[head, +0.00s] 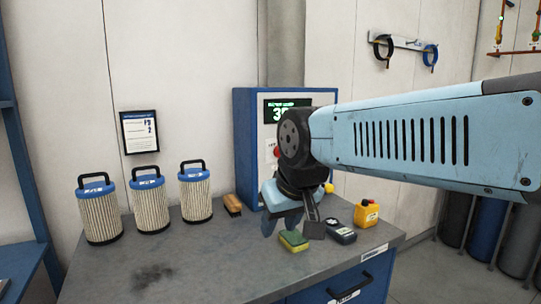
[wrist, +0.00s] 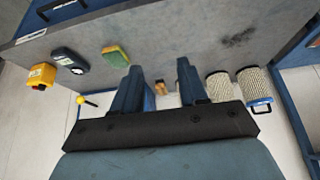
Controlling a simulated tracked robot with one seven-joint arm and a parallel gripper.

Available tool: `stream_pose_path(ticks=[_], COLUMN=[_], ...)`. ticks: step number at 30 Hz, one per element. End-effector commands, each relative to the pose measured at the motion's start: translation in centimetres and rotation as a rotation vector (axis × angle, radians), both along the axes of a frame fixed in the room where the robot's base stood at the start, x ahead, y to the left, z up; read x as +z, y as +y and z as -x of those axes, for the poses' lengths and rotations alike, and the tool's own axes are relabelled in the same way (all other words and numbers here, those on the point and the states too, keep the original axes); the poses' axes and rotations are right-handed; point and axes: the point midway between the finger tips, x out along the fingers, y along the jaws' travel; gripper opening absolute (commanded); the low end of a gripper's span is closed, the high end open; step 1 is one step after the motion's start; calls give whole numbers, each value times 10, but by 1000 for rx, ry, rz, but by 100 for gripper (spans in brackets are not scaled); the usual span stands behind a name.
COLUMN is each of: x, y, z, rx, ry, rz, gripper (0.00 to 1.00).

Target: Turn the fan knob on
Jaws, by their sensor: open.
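The blue control box (head: 243,150) stands at the back of the bench, with a green-lit display (head: 287,110) and a red button (head: 277,152) on its front. My arm covers much of that front, and I cannot make out a fan knob. A small yellow round-ended part (head: 329,188) shows just right of my wrist; a yellow-tipped part also shows in the wrist view (wrist: 90,102). I cannot tell what it belongs to. My gripper (head: 291,226) is open, in front of the box and above the bench. In the wrist view, the space between its fingers (wrist: 158,70) is empty.
Three pleated filters (head: 148,200) stand at the left of the grey bench (head: 215,265). The bench's front middle is clear.

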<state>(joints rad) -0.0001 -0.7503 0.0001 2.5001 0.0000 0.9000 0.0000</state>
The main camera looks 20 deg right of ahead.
Motion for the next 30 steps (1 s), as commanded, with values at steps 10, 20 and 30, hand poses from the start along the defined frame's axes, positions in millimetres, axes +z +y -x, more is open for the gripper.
stream_pose_path(ticks=[10,20,30], x=[7,24,23], y=[-42,-135,-211], z=[-56,-182,-272], rx=[51,247,527], ry=[-116,-392,-610], rz=[112,504,946], gripper=[74,75,75])
